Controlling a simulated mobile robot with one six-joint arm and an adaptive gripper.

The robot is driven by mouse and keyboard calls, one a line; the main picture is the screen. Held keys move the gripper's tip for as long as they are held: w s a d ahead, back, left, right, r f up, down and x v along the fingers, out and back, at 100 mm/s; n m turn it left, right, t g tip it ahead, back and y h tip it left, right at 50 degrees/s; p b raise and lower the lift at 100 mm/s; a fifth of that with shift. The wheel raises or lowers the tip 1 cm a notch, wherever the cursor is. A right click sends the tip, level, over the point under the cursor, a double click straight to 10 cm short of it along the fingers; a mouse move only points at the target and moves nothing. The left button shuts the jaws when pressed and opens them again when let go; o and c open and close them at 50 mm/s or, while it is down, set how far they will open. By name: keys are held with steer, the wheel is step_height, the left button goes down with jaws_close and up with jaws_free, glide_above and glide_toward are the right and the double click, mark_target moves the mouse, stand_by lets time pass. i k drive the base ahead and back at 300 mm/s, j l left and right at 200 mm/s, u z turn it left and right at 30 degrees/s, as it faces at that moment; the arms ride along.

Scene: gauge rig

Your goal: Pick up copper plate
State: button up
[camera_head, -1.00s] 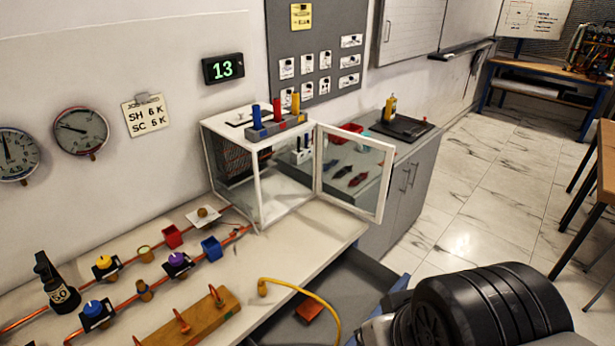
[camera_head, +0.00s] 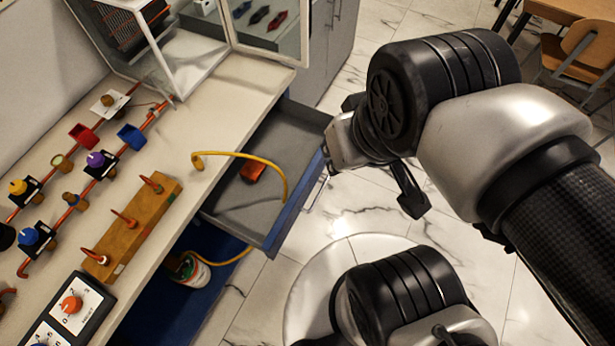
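The copper plate (camera_head: 253,172) appears to be the small orange-copper piece lying in the open grey drawer (camera_head: 285,135), under the bench top. The yellow hose passes over and beside it. My gripper (camera_head: 378,150) is to the right of the drawer, above it and the floor, clear of the plate. Its dark fingers show on either side of my wrist, spread apart, with nothing seen between them. My wrist hides much of the gripper.
The yellow hose (camera_head: 262,155) arches from the bench across the drawer. A wooden block with copper hooks (camera_head: 137,226) and valves stand on the bench. The glass-doored case (camera_head: 190,50) is behind. A can (camera_head: 192,270) sits on a blue lower shelf.

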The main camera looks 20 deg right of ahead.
mark_target(252, 169)
steer(key=j+z, duration=0.4)
steer(key=j, duration=0.15)
steer(key=k+j+z, duration=0.15)
steer(key=j+z, duration=0.3)
steer(key=j, duration=0.05)
